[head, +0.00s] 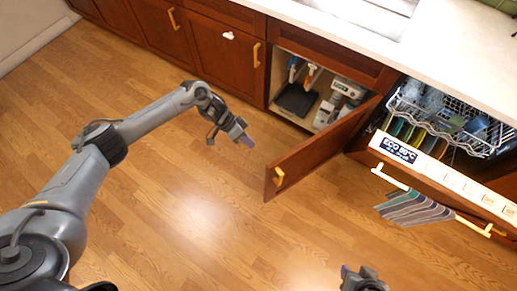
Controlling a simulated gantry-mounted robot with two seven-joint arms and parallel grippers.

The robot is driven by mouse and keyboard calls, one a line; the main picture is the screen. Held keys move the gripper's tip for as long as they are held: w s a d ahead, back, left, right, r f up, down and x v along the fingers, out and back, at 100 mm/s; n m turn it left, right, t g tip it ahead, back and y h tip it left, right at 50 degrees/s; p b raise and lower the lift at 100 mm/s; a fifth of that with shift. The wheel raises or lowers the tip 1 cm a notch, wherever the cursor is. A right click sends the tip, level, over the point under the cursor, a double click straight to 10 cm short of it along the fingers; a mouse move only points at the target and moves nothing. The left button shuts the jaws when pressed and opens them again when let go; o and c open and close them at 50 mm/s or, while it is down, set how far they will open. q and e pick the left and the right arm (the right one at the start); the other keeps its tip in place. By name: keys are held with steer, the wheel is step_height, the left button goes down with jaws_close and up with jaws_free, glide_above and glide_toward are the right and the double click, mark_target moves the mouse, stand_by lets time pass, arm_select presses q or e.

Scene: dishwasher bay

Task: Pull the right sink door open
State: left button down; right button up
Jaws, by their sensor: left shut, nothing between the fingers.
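The right sink door (325,148) is a reddish-brown wooden panel under the counter. It is hinged at its right side and stands swung well out into the room. Its yellow handle (279,176) is near its free edge. My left gripper (243,136) is shut and empty, to the left of the free edge and apart from the door and handle. My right gripper (362,280) shows only partly at the bottom edge, below the door and away from it; its fingers are not clear.
The open cabinet (275,110) holds bottles and a dark tray. A closed door (222,62) with a yellow handle is to its left. At right, the dishwasher is open, with a rack (445,112) of dishes and a striped towel (412,208) on its handle. The wooden floor is clear.

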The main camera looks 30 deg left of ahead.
arm_select(q)
steer(key=s+d+f+b, duration=0.1)
steer(key=d+f+b, duration=0.1)
steer(key=d+f, duration=0.5)
steer(key=shift+d+f+b, duration=0.15)
steer(key=shift+d+b, duration=0.2)
steer(key=shift+d, duration=0.6)
